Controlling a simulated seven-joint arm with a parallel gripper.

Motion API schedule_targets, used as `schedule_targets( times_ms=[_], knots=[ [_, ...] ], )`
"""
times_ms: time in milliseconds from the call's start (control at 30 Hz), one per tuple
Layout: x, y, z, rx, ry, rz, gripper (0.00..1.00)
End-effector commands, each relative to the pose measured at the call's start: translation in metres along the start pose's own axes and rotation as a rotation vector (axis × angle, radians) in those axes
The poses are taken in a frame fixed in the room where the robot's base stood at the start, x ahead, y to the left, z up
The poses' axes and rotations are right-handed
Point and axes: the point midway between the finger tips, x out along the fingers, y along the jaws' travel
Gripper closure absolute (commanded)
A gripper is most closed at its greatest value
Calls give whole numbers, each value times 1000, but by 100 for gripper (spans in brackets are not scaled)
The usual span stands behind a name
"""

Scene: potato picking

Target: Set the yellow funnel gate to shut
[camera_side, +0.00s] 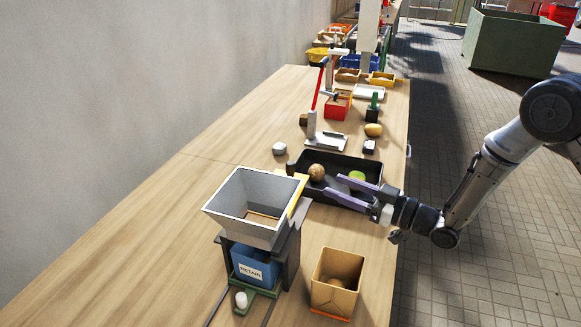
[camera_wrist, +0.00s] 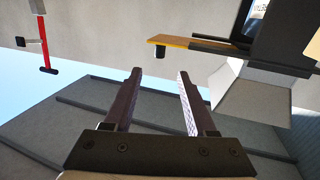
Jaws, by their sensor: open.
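The grey funnel (camera_side: 225,213) stands on a dark frame (camera_side: 292,250) at the front of the table. The yellow gate (camera_side: 299,193) shows as a narrow strip at the funnel's right side. In the wrist view the yellow gate (camera_wrist: 185,42) is a flat bar sticking out beside the funnel (camera_wrist: 250,100), with a dark knob below its free end. I cannot tell how far it is pulled out. My gripper (camera_side: 332,184) is open and empty, right of the funnel and above the dark tray. In the wrist view my gripper's fingertips (camera_wrist: 160,73) point toward the bar, apart from it.
A blue RETAIN bin (camera_side: 255,265) sits under the funnel. An open tan box (camera_side: 336,294) stands to its right. The dark tray (camera_side: 377,172) holds a potato (camera_side: 316,172) and a green item (camera_side: 357,176). A red-handled stand (camera_side: 318,90) rises behind. The table's left side is clear.

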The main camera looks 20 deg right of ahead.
Motion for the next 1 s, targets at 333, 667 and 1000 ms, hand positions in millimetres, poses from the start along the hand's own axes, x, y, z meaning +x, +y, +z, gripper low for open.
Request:
schedule_targets(
  times_ms=[333,667,1000],
  knots=[
    [54,-1,-1,-1,3,-3,44],
    [114,-1,-1,-1,2,-1,44],
    [136,0,-2,-1,2,0,44]
  ],
)
